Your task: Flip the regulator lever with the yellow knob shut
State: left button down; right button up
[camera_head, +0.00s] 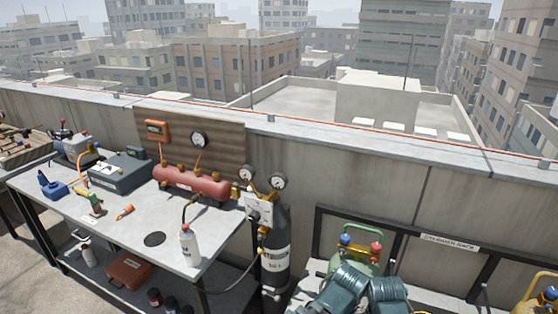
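A regulator with two round gauges (278,182) sits on top of a dark gas cylinder (275,245) at the right end of the workbench. A white plate (259,208) with a small dark mark hangs below the gauges. A small yellowish part (262,251), possibly the yellow knob, shows below the plate in front of the cylinder. The lever's position is too small to tell.
The workbench (125,232) holds a red manifold (192,182), a white bottle (189,246) and a grey case (121,172). A hose loops from the cylinder below the bench. A cylinder rack (450,243) stands right, holding a green cylinder (359,262). The parapet wall runs behind.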

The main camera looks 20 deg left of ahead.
aim_at(260, 250)
jog(key=j+z, duration=0.15)
jog(key=j, duration=0.4)
jog(key=k+j+z, duration=0.1)
jog(key=j, duration=0.45)
jog(key=k+j+z, duration=0.15)
jog(key=j, duration=0.4)
jog(key=k+j+z, duration=0.15)
jog(key=j, duration=0.4)
jog(key=k+j+z, duration=0.1)
jog(key=k+j, duration=0.15)
jog(key=j, duration=0.25)
jog(key=k+j+z, duration=0.15)
jog(key=j, duration=0.35)
jog(key=k+j+z, duration=0.1)
jog(key=k+j, duration=0.15)
jog(key=j, duration=0.25)
jog(key=k+j+z, duration=0.15)
jog(key=j, duration=0.3)
jog(key=k, duration=0.1)
